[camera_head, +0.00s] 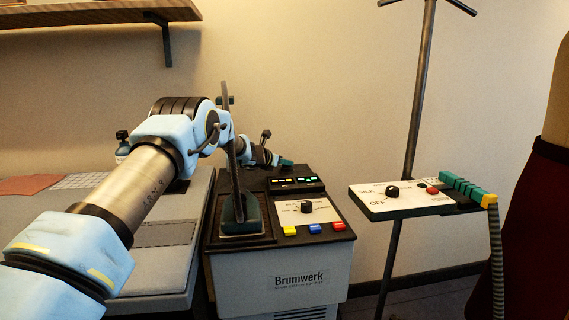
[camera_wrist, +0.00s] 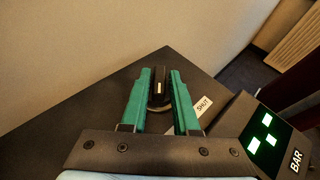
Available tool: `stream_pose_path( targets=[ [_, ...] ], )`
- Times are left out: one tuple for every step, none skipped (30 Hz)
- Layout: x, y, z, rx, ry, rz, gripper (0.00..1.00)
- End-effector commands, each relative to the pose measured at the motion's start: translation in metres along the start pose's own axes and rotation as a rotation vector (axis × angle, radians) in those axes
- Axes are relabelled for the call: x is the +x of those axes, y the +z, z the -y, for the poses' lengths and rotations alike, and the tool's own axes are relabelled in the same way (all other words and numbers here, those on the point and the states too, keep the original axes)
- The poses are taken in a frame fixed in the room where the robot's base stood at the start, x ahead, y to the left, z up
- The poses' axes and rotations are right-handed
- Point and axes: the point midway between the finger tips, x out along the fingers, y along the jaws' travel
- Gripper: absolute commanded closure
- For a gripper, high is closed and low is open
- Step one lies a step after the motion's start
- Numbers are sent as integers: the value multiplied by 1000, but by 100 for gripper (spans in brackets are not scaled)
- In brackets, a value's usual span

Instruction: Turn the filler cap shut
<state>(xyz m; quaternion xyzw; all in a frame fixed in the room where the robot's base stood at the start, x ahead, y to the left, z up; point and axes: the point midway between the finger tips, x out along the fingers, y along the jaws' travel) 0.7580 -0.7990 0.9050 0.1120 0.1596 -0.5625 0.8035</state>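The filler cap (camera_wrist: 158,92) is a black knob with a raised grip bar and a small pale mark, on the machine's dark top. My gripper (camera_wrist: 160,75) has its two green fingers on either side of the grip bar in the wrist view. The bar nearly fills the gap, and I cannot tell whether the fingers press on it. A white label reading SHUT (camera_wrist: 203,105) lies to the right of the cap, and the pale mark does not point straight at it. In the head view my gripper (camera_head: 286,163) is at the back of the machine's top; the cap is hidden there.
The Brumwerk machine (camera_head: 280,272) has a dial, coloured buttons and an upright iron (camera_head: 240,205) near my arm. A green-lit display (camera_wrist: 266,137) is right of my fingers. A control panel (camera_head: 408,203) on a stand is farther right. A shelf (camera_head: 95,14) hangs above left.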

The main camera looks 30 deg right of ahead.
Motion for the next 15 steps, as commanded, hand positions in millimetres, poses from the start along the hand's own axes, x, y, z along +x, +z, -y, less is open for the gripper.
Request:
stream_pose_path(
  targets=[
    [0, 0, 0, 0, 0, 0, 78],
    [0, 0, 0, 0, 0, 0, 82],
    [0, 0, 0, 0, 0, 0, 86],
    [0, 0, 0, 0, 0, 0, 89],
    [0, 0, 0, 0, 0, 0, 93],
    [0, 0, 0, 0, 0, 0, 97],
    [0, 0, 0, 0, 0, 0, 100],
    [0, 0, 0, 0, 0, 0, 100],
    [0, 0, 0, 0, 0, 0, 100],
    [0, 0, 0, 0, 0, 0, 100],
    [0, 0, 0, 0, 0, 0, 100],
    [0, 0, 0, 0, 0, 0, 100],
    [0, 0, 0, 0, 0, 0, 100],
    [0, 0, 0, 0, 0, 0, 100],
    [0, 0, 0, 0, 0, 0, 100]
  ],
)
